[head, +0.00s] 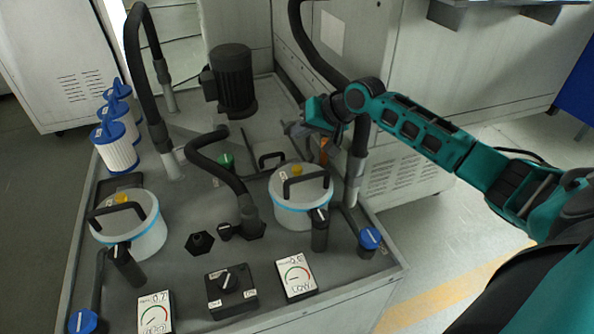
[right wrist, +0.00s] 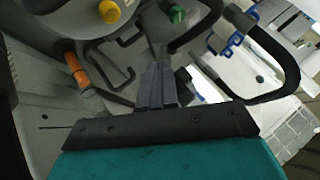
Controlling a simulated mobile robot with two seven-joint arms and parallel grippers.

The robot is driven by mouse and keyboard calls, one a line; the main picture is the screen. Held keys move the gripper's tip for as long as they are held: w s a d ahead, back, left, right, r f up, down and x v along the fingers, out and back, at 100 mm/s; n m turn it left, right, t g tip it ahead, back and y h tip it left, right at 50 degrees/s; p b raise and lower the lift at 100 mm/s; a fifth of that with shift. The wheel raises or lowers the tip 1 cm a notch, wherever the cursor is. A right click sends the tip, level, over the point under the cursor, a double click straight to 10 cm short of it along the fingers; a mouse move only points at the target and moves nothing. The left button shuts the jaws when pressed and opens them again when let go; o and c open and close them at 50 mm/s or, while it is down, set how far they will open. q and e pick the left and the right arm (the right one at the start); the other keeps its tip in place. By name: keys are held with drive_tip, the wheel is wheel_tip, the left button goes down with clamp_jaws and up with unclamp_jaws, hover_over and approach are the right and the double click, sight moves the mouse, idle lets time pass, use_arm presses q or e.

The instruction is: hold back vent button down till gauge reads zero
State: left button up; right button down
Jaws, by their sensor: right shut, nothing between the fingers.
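A yellow vent button (head: 297,169) sits on the lid of the back white canister (head: 293,215), beside its black handle. The button also shows at the top of the right wrist view (right wrist: 109,11). A second yellow button (head: 122,199) is on the front left canister (head: 150,240). A gauge card (head: 296,278) in front of the back canister has a small dial and a number that looks like 0.6. Another gauge card (head: 154,312) seems to read 0.7. My right gripper (head: 291,129) is shut and empty, behind and above the back canister, apart from the button; its fingers (right wrist: 160,78) show in the wrist view. My left gripper is out of view.
Black hoses (head: 215,165) arch over the grey bench top. An orange handle (head: 325,148) stands close to my right gripper. A green knob (head: 226,160), a black motor (head: 232,80), blue-topped filters (head: 118,150) and a black switch box (head: 231,292) are around.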

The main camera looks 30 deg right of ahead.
sight(300, 169)
wheel_tip(300, 169, down, 3)
drive_tip(key=shift+r+b, duration=0.1)
drive_tip(key=shift+b, duration=1.1)
drive_tip(key=shift+f+b, duration=0.9)
drive_tip(key=shift+b, duration=0.35)
drive_tip(key=shift+f+b, duration=0.35)
drive_tip(key=shift+b, duration=0.15)
drive_tip(key=shift+f, duration=1.15)
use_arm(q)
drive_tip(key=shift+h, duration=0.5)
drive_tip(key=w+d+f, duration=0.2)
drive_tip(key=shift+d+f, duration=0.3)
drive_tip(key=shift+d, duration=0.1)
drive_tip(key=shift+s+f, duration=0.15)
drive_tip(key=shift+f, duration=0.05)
